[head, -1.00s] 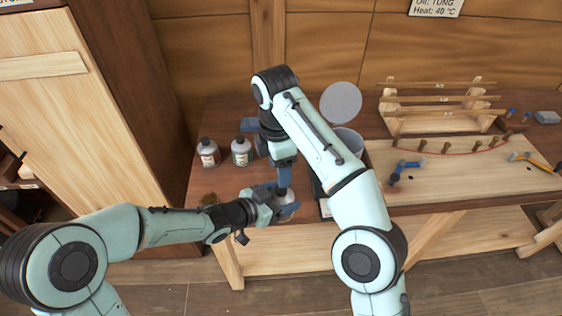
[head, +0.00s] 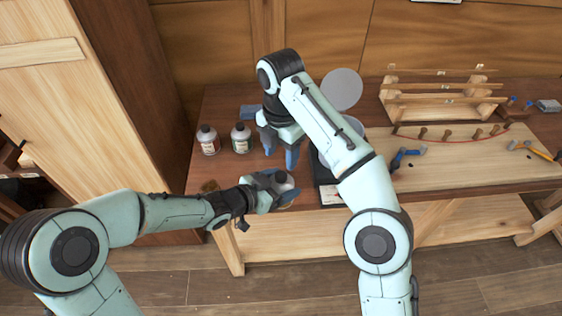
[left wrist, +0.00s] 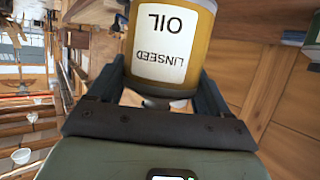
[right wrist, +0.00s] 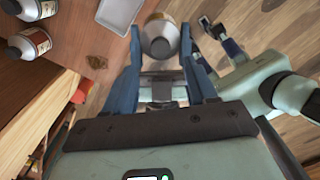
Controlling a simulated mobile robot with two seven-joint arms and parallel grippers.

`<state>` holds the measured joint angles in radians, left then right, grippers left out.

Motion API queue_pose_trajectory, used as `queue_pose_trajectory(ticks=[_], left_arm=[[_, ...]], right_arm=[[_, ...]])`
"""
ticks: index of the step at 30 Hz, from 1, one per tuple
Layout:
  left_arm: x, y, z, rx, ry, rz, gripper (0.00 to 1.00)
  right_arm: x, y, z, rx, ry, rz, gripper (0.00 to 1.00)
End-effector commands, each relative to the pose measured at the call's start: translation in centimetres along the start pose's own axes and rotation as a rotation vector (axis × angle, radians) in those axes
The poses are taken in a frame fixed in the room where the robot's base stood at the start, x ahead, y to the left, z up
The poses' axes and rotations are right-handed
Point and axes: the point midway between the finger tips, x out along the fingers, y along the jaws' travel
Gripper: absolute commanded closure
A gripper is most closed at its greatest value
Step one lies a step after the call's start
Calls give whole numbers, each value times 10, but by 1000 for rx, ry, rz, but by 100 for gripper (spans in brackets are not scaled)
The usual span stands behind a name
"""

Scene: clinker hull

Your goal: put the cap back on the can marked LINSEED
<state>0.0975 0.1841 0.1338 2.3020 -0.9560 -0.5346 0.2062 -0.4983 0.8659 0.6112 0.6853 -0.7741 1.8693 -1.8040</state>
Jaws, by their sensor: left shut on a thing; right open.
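The LINSEED can (left wrist: 172,40) has a yellow-brown body, a white label and a grey shoulder. In the head view its top (head: 290,183) is at the bench's front edge, with a dark cap (head: 280,177) on it. The right wrist view also shows the dark cap (right wrist: 160,47) on the grey top; whether it is fully seated I cannot tell. My left gripper (head: 284,188) is shut around the can. My right gripper (head: 281,155) is open and empty, above and apart from the cap. The cap is hidden in the left wrist view.
Two labelled bottles (head: 209,140) (head: 241,138) stand left on the bench. A wooden rack (head: 440,97) is further right.

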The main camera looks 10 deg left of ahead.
Motion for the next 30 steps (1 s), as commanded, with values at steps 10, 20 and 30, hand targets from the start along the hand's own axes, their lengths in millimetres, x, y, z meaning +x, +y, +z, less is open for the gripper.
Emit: queue_pose_trajectory(ticks=[10,20,30], left_arm=[[0,0,-1,1,3,0,100],[0,0,-1,1,3,0,100],[0,0,-1,1,3,0,100]], right_arm=[[45,-2,0,0,2,-2,43],[70,-1,0,1,1,0,43],[70,0,0,1,1,0,69]])
